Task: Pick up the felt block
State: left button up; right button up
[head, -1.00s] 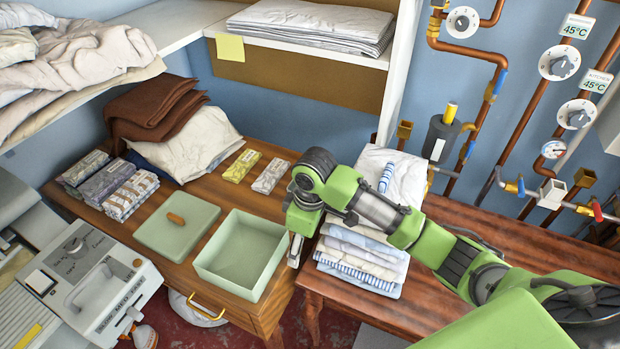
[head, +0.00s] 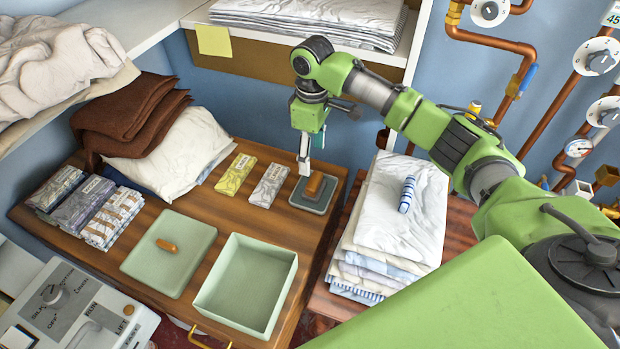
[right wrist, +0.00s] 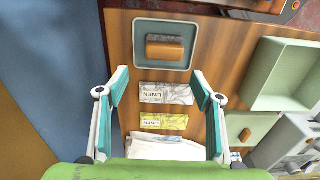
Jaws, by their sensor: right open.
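The felt block (head: 315,185), with a brown top, sits on a small grey tray (head: 298,203) at the back right of the wooden table. In the right wrist view the block (right wrist: 165,50) shows a brown face and a dark grey part, inside the tray's rim (right wrist: 137,45). My right gripper (head: 304,165) points down at the block's left side in the head view, apparently above the tray. In the wrist view its two teal-padded fingers (right wrist: 160,80) are wide apart with nothing between them, and the block lies beyond the tips. My left gripper is out of view.
Two wrapped packets, yellow (head: 236,174) and grey (head: 269,186), lie left of the tray. An open green box (head: 246,287) and its lid (head: 168,254) are nearer. A stack of folded linen (head: 385,240) stands to the right, with a striped roll on top.

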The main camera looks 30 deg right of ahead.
aim_at(315, 179)
jog(key=f, duration=0.1)
jog(key=s+f, duration=0.1)
jog(key=f, duration=0.1)
jog(key=shift+s, duration=0.15)
jog(key=shift+w+f+p, duration=0.25)
jog(key=shift+f+p, duration=0.1)
jog(key=shift+f, duration=0.9)
jog(key=shift+s+f+p, duration=0.2)
jog(key=shift+f+p, duration=0.3)
jog(key=shift+f, duration=0.55)
notch_tip(315, 179, down, 3)
jog(key=shift+s+d+r+p, duration=0.1)
jog(key=shift+s+r+p, duration=0.1)
jog(key=shift+p, duration=0.1)
jog(key=shift+w+f, duration=0.1)
jog(key=shift+f, duration=0.45)
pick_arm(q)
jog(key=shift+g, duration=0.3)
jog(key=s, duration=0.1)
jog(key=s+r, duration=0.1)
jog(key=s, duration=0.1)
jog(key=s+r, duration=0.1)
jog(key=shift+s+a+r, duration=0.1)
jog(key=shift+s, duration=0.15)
pick_arm(e)
jog(key=c, duration=0.9)
